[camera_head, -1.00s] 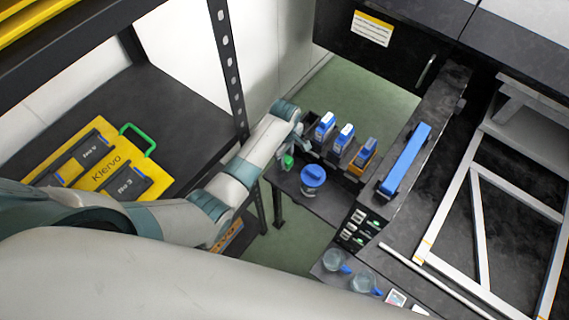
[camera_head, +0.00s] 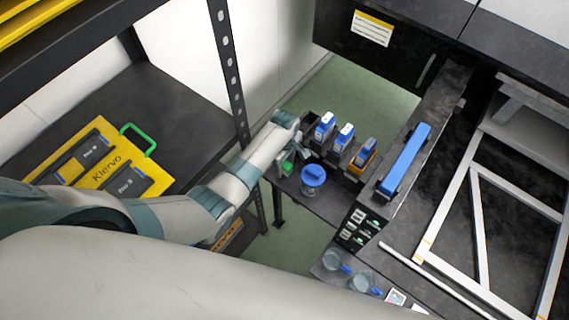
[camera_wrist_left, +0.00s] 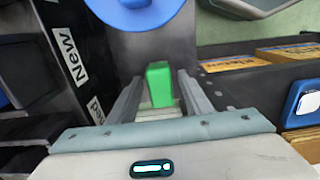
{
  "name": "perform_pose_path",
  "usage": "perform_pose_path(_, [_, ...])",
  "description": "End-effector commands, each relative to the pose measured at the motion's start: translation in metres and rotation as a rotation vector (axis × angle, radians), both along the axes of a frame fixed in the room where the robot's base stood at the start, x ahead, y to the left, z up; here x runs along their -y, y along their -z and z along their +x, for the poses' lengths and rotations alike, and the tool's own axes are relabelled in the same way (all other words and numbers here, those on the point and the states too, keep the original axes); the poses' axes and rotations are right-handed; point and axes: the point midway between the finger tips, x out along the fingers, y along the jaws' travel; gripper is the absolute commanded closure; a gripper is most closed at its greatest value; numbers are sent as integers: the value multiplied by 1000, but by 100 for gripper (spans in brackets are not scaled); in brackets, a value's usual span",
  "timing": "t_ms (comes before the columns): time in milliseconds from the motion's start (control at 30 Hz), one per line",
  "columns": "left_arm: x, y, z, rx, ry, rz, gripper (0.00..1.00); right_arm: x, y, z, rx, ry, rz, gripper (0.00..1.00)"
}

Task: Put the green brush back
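The green brush (camera_head: 287,168) shows as a small green block at the end of my left arm in the head view, just left of the blue-lidded jar. In the left wrist view, the green brush (camera_wrist_left: 160,84) stands between the two fingers of my left gripper (camera_wrist_left: 161,92), which close on its sides. The lower part of the brush is hidden. In the head view my left gripper (camera_head: 297,158) is small and partly covered by its own wrist. My right gripper is not in view.
The blue-lidded jar (camera_head: 313,178) is close beside the gripper. Several blue-capped ink bottles (camera_head: 344,136) stand in a dark rack behind it. A long blue box (camera_head: 405,158) lies on the ledge to the right. Glass cups (camera_head: 332,260) stand at the front.

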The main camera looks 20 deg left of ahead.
Motion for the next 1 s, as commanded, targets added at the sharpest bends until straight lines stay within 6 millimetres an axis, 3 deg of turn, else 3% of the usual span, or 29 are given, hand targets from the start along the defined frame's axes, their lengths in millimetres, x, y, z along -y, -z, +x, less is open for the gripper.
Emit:
perform_pose_path(533, [0, -13, 1, 2, 0, -1, 55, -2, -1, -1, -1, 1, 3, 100])
perform_pose_path(767, [0, -42, 1, 4, 0, -1, 55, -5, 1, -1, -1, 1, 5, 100])
perform_pose_path(1000, [0, -84, 1, 5, 0, -2, 55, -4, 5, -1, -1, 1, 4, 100])
